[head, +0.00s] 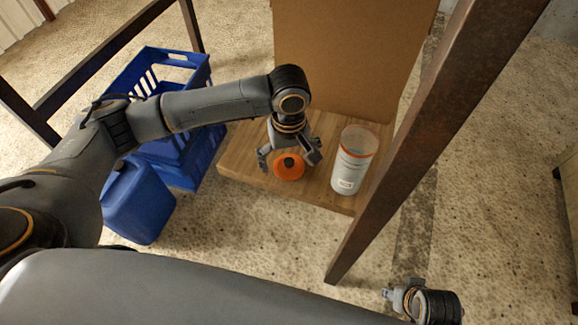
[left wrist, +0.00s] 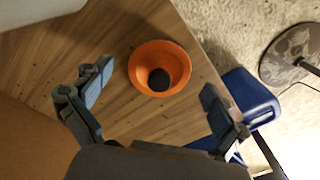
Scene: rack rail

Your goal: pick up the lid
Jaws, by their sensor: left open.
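The lid (head: 290,167) is a round orange piece with a dark centre, lying on the wooden board. It also shows in the left wrist view (left wrist: 143,74), where it looks like a shallow orange bowl. My left gripper (head: 288,157) is open above the lid, its fingers spread to either side of it in the head view. In the left wrist view my left gripper (left wrist: 155,88) is open and empty, and the lid shows between and beyond the fingertips. My right gripper (head: 402,296) is at the lower right; its finger state is unclear.
A white canister (head: 347,178) with an orange rim stands right of the lid. Blue crates (head: 190,150) and a blue jerrycan (head: 140,205) are to the left. A rusty post (head: 440,130) rises at the right. A brown cardboard panel (head: 350,55) stands behind the board (head: 240,165).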

